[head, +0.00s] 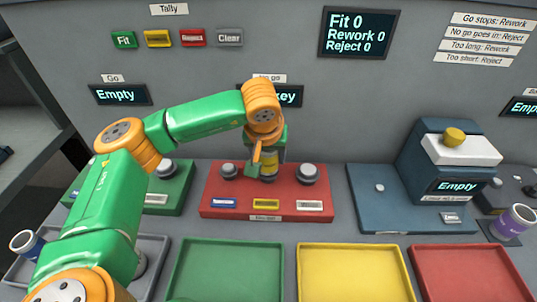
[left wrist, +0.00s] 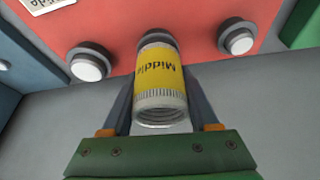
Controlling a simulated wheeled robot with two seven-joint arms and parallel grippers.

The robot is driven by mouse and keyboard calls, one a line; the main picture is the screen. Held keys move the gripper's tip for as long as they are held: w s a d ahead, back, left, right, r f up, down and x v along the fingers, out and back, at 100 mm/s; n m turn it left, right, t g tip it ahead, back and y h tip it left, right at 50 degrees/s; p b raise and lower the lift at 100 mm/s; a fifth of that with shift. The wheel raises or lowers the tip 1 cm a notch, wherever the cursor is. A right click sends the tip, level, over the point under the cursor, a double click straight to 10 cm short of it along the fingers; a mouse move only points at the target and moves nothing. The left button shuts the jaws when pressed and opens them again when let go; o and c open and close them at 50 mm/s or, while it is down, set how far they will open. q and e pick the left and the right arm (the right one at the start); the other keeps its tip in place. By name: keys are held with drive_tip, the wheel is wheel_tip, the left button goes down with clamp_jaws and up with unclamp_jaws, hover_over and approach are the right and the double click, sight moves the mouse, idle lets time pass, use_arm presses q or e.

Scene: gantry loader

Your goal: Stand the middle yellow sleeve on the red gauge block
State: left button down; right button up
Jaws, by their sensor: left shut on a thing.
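The middle yellow sleeve (left wrist: 160,75) is a short grey cylinder with a yellow band marked "Middle". My left gripper (left wrist: 162,105) is shut on it, one finger on each side. In the head view the sleeve (head: 269,163) is upright at the middle of the red gauge block (head: 325,208), between two round grey posts, partly hidden by my left gripper (head: 268,160). The red block also shows in the left wrist view (left wrist: 200,20). I cannot tell whether the sleeve's base is seated on the block. My right gripper is not in view.
A green block (head: 178,198) stands left of the red one and a blue machine (head: 400,210) stands right. Green (head: 225,243), yellow (head: 350,247) and red (head: 460,249) trays lie in front. A blue-banded sleeve (head: 27,243) is far left, a purple-banded one (head: 512,222) far right.

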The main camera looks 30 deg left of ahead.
use_arm(q)
drive_tip(key=shift+c, duration=0.3)
unclamp_jaws()
drive_tip(key=b+v, duration=0.1)
drive_tip(key=v, duration=0.6)
